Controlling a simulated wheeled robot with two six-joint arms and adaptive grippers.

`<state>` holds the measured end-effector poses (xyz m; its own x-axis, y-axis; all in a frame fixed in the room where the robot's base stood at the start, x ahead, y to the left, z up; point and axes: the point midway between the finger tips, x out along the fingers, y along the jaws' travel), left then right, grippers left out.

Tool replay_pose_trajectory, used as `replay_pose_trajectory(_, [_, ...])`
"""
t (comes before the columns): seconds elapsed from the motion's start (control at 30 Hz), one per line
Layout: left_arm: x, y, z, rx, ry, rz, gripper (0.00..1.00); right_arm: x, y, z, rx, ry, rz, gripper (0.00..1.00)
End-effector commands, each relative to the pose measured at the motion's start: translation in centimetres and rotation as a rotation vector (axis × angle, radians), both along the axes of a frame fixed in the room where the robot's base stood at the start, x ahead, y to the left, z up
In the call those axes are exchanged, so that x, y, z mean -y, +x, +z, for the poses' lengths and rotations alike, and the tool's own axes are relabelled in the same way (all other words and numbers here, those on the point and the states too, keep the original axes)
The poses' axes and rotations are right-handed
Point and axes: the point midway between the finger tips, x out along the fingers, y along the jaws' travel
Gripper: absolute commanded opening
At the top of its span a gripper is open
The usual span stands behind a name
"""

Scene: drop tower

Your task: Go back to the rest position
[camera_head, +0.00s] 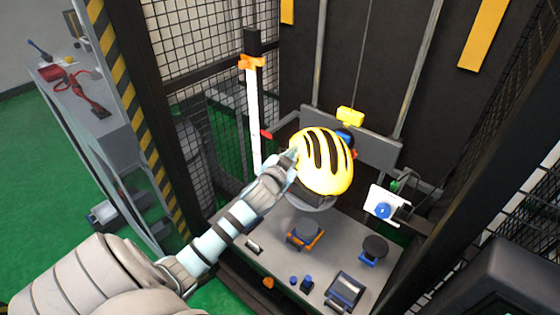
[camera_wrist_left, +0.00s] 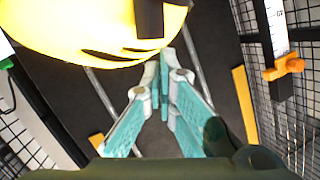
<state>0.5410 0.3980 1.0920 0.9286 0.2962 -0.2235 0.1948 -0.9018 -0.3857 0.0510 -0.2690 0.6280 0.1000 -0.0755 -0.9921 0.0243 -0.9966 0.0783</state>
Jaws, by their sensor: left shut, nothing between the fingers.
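My left arm reaches in from the lower left in the head view, and its gripper (camera_head: 288,161) is at the left side of a yellow helmet with dark vents (camera_head: 325,163). The helmet also fills the upper left of the left wrist view (camera_wrist_left: 80,28). In that view the two teal fingers of my left gripper (camera_wrist_left: 164,85) are together with nothing between them, and the tips are close to the helmet's edge. I cannot tell if they touch it. My right gripper is not in view.
A white scale post with an orange clamp (camera_head: 251,63) stands left of the helmet. The grey tower base (camera_head: 270,262) below carries several small fixtures. Mesh walls and a striped post (camera_head: 130,110) enclose the tower. A side table (camera_head: 75,95) stands at the far left.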

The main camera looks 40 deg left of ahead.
Motion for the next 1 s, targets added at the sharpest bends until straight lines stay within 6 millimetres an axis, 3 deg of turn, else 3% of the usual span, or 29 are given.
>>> replay_pose_trajectory(0.1, [1.2, -3.9, 0.9, -0.003, 0.005, -0.004, 0.00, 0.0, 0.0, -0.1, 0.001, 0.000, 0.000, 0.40])
replay_pose_trajectory(0.3, [2.5, -8.2, 1.9, -0.002, 0.003, -0.001, 0.00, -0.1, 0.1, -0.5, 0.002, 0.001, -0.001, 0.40])
replay_pose_trajectory(0.47, [2.8, -9.3, 2.2, -0.001, 0.002, 0.000, 0.00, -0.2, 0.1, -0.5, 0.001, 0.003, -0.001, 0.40])
replay_pose_trajectory(0.7, [3.4, -8.9, 2.5, 0.004, 0.046, -0.041, 0.00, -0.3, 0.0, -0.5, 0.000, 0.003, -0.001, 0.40])
replay_pose_trajectory(0.77, [2.8, -8.6, -0.1, -0.048, 0.078, -0.062, 0.00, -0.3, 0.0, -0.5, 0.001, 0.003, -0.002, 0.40])
replay_pose_trajectory(0.87, [1.0, -9.0, -7.5, -0.185, 0.086, -0.067, 0.00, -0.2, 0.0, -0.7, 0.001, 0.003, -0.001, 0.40])
replay_pose_trajectory(0.97, [-0.4, -12.0, -17.9, -0.361, 0.048, -0.057, 0.00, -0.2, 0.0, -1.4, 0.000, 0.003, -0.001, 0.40])
replay_pose_trajectory(1.0, [-0.7, -13.9, -22.2, -0.433, 0.024, -0.050, 0.00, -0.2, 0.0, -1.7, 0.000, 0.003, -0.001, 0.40])
